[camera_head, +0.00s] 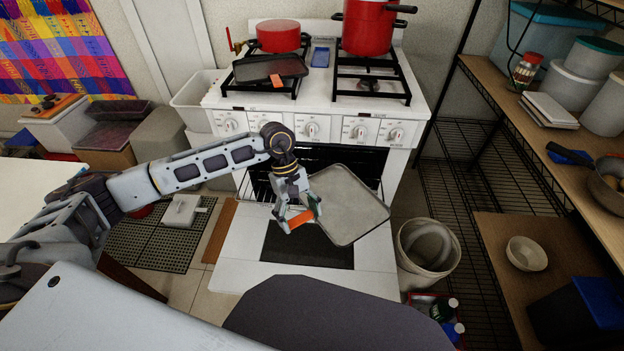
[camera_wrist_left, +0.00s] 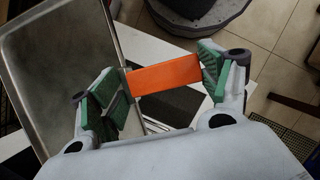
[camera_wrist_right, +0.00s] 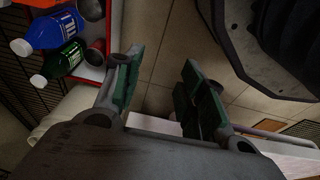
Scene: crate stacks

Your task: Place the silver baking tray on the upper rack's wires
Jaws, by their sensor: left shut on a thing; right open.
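The silver baking tray (camera_head: 345,205) is a flat rimmed sheet, held above the lowered oven door (camera_head: 375,262) and in front of the oven opening. An orange tab (camera_head: 301,219) is at its left edge. My left gripper (camera_head: 299,212) is shut on this tab; the left wrist view shows the tab (camera_wrist_left: 165,76) between the fingers and the tray (camera_wrist_left: 62,70) beside it. The wire rack (camera_head: 262,187) shows partly inside the dark oven; the tray hides much of it, and I cannot tell its level. My right gripper (camera_wrist_right: 160,70) is open and empty.
A dark tray (camera_head: 270,68) with an orange tab and red pots (camera_head: 375,25) stand on the stove (camera_head: 235,100). A bin (camera_head: 428,250) stands right of the oven door, with bottles (camera_head: 444,309) nearby. Shelves (camera_head: 500,110) line the right side.

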